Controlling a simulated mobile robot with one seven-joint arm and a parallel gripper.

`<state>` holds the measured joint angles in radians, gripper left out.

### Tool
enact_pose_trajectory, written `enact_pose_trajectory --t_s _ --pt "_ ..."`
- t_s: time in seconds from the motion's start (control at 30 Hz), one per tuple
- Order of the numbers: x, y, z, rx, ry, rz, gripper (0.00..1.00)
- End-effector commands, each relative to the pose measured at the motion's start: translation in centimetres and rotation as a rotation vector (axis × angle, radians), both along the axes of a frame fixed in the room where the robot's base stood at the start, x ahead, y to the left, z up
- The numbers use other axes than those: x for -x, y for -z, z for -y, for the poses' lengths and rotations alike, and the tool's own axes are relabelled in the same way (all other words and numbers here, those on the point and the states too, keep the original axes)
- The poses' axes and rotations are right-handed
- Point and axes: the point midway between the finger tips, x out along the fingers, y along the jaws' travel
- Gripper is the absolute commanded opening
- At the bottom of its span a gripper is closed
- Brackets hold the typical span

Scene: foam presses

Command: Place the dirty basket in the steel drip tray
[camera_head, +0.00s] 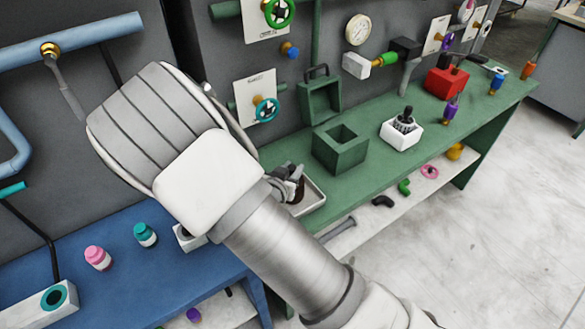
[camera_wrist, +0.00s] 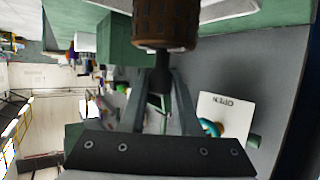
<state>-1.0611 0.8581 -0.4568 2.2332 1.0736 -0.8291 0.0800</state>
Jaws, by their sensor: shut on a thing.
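My gripper (camera_head: 290,181) is shut on the handle of the dirty basket, which is brown and latticed in the wrist view (camera_wrist: 166,25). My arm hides much of the gripper in the head view, where only a dark brown bit of the basket (camera_head: 298,190) shows. A shallow pale tray (camera_head: 312,198), seemingly the steel drip tray, lies on the green bench right at the basket. Its near part is hidden by my arm. I cannot tell whether the basket touches the tray or hangs above it.
An open green box (camera_head: 340,150) stands just right of the tray, its lid (camera_head: 320,101) behind it. A white container (camera_head: 402,134) holds a dark-handled grey basket (camera_head: 405,121). A red box (camera_head: 446,83) is farther along. Wall valves (camera_head: 266,109) stand behind. Bottles (camera_head: 98,257) stand on the blue bench.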

Motion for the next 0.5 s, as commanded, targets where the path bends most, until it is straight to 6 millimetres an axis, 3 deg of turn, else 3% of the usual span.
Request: enact_pose_trajectory --t_s 0.03,0.2,0.5 --pt "0.0 0.24 0.0 0.0 0.0 0.0 0.32" --pt "0.01 0.12 0.01 0.0 0.0 0.0 0.6" --pt "0.0 -0.03 0.01 0.0 0.0 0.0 0.6"
